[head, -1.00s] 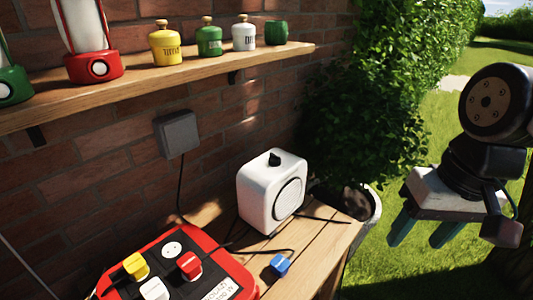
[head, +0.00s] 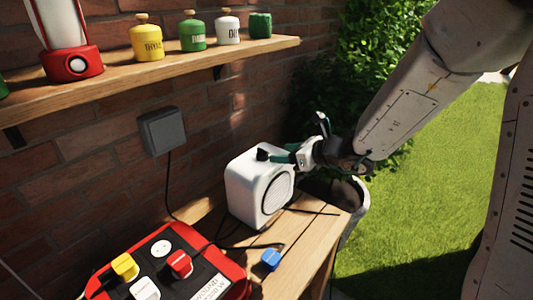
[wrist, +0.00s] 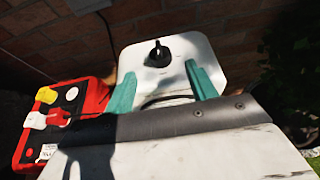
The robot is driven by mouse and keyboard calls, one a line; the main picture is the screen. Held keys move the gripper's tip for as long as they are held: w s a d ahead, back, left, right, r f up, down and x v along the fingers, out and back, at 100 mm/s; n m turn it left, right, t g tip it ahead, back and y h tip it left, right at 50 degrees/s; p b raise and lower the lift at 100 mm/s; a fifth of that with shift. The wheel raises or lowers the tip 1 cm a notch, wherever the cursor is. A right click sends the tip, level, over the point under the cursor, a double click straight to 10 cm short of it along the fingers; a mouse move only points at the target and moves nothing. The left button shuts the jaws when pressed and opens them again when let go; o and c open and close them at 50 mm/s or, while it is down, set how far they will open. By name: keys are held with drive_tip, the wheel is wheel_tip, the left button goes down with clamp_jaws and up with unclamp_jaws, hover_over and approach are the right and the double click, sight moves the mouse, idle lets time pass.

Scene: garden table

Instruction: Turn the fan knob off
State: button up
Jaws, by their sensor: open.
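The fan (head: 258,191) is a white box with a round grille on its front, standing on the wooden table. Its black knob (head: 263,154) sits on top, and in the wrist view the knob (wrist: 159,54) shows with a pointed end, ahead of my fingers. My gripper (head: 288,152) is at the upper right of the fan, its teal fingers reaching toward the knob. In the wrist view my gripper (wrist: 160,84) is open, one finger on each side, with the knob beyond the tips and between them. I cannot tell whether a fingertip touches the fan's top.
A red power strip (head: 215,262) with yellow, white and red plugs lies at the table's front left. A grey wall box (head: 162,130) and a shelf (head: 110,92) with canisters and a lantern are on the brick wall.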

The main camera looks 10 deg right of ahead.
sight(266, 151)
drive_tip(key=x, duration=0.7)
drive_tip(key=shift+w+a+f, duration=0.1)
drive_tip(key=shift+a, duration=0.05)
drive_tip(key=c, duration=1)
